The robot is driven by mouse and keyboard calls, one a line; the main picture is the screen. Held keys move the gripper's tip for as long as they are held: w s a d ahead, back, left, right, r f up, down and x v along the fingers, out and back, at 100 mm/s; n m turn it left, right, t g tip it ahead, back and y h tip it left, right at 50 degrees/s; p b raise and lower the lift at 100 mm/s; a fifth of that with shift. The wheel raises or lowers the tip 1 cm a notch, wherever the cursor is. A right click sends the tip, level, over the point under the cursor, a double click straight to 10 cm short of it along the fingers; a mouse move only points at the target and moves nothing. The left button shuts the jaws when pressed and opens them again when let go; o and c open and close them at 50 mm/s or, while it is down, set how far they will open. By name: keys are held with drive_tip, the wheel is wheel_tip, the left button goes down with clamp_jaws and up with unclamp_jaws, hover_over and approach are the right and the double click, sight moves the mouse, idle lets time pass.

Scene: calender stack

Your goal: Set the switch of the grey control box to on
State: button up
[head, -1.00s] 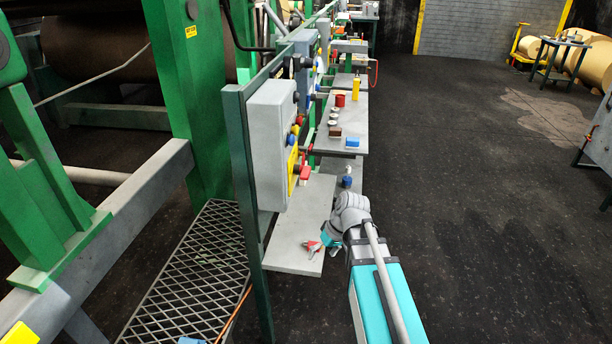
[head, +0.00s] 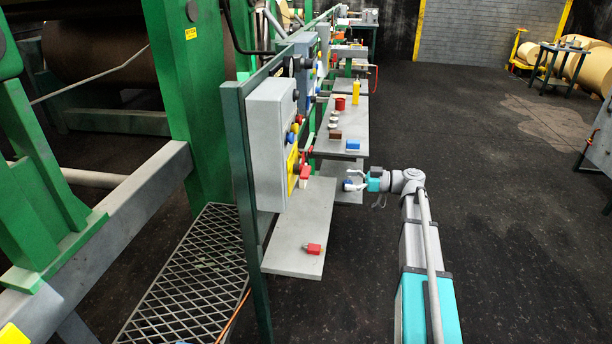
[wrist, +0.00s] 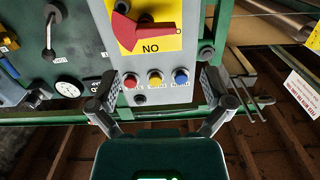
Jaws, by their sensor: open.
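The grey control box (head: 268,145) hangs on the green post frame, left of my gripper (head: 352,180) in the head view. A red switch handle (head: 304,173) juts from its yellow plate (head: 292,160). In the wrist view the box front (wrist: 150,92) faces me. Its red switch (wrist: 140,36) sits on the yellow plate (wrist: 183,14) at the top, with lettering that reads "NO" in this picture. Red, yellow and blue buttons lie below. My gripper (wrist: 158,82) is open and empty, its fingers apart on either side of the box's button end. I see no contact with the switch.
A grey shelf (head: 295,220) below the box carries a red object (head: 314,248). A farther shelf (head: 345,115) holds several small items, including a blue block (head: 353,145). Other panels stand behind.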

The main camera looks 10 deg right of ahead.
sight(306, 170)
drive_tip(key=shift+w+d+r+t+y, duration=0.2)
drive_tip(key=shift+d+r+t+y, duration=0.1)
drive_tip(key=shift+d+r, duration=0.15)
drive_tip(key=x, duration=1.3)
drive_tip(key=shift+a+f, duration=0.1)
drive_tip(key=shift+a, duration=0.3)
drive_tip(key=c, duration=0.8)
